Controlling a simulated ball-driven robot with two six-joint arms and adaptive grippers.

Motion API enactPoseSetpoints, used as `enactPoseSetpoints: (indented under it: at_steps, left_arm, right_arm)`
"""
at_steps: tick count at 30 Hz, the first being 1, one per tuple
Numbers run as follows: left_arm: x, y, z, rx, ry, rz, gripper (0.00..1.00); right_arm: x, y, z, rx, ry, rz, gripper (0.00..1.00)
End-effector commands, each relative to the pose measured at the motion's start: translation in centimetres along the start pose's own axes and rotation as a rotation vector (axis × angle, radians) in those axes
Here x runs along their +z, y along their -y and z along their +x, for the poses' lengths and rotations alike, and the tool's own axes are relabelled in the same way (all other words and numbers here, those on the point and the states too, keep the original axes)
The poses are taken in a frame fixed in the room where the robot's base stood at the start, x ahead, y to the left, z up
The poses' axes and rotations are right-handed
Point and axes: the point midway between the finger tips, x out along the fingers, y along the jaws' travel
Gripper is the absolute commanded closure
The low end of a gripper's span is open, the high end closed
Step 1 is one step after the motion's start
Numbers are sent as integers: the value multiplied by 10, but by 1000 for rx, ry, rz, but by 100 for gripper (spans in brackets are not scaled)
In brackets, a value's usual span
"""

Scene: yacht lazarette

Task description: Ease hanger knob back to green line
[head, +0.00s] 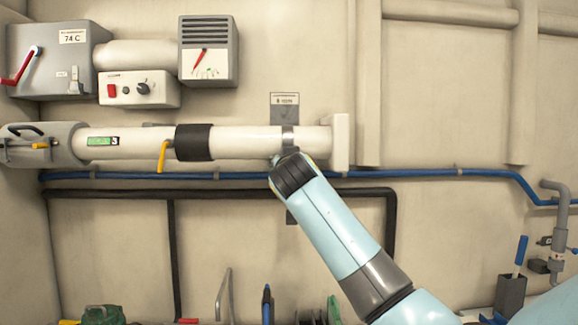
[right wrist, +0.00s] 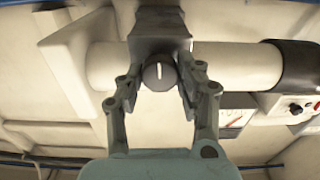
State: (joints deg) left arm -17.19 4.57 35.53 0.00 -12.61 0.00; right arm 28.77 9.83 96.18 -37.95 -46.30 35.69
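The hanger knob (right wrist: 159,74) is round and black with a white pointer mark, which stands about upright in the right wrist view. It sits below the dark hanger bracket (right wrist: 160,28) on the pale pipe. My right gripper (right wrist: 160,78) has a finger against each side of the knob, with little or no gap. In the head view the hanger strap (head: 288,138) shows around the pipe (head: 245,142). My right arm reaches up from the lower right and hides the knob there. I cannot make out a green line at the knob. My left gripper is not in view.
A yellow lever (head: 163,156) and a black sleeve (head: 194,142) are on the pipe to the left. A blue hose (head: 440,173) and a dark pipe (head: 120,193) run below. Gauge and switch boxes (head: 208,52) hang above left.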

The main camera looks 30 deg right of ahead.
Motion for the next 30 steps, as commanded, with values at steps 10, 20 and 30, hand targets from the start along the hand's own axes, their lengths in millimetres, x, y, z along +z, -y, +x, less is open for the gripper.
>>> enactPoseSetpoints:
  at_steps: [10, 20, 30]
  left_arm:
    - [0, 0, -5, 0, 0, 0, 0]
    - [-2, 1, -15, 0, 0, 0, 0]
    - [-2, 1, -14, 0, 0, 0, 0]
  right_arm:
    - [-1, 1, 0, 0, 2, -102, 97]
    - [0, 1, 0, 1, 0, -353, 97]
    - [0, 1, 0, 0, 0, -350, 48]
